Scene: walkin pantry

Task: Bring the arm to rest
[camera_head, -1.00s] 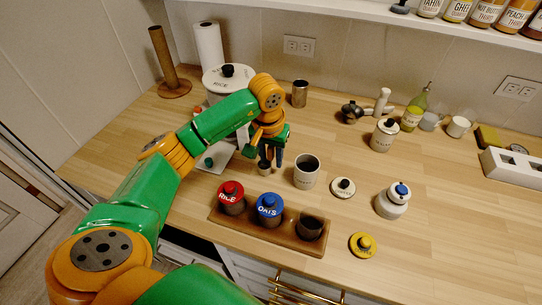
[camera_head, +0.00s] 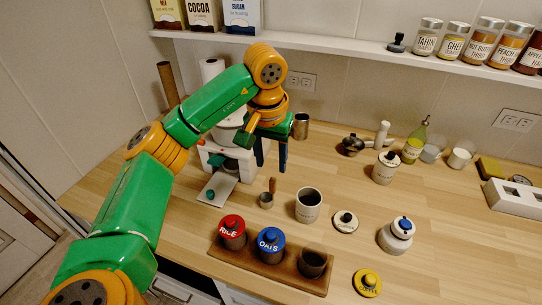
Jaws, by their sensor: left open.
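My left arm comes in from the left in the head view. Its left gripper (camera_head: 271,166) points down and is open, with nothing between its dark fingers. It is above the counter, in front of a white appliance and behind a small metal cup with a wooden handle (camera_head: 266,200). My right gripper is not in view.
A wooden tray (camera_head: 262,269) near the front edge holds a red-lidded RICE jar (camera_head: 232,232), a blue-lidded OATS jar (camera_head: 270,243) and a dark open jar (camera_head: 312,263). An open canister (camera_head: 308,205) stands right of the cup. A shelf (camera_head: 370,53) crosses above.

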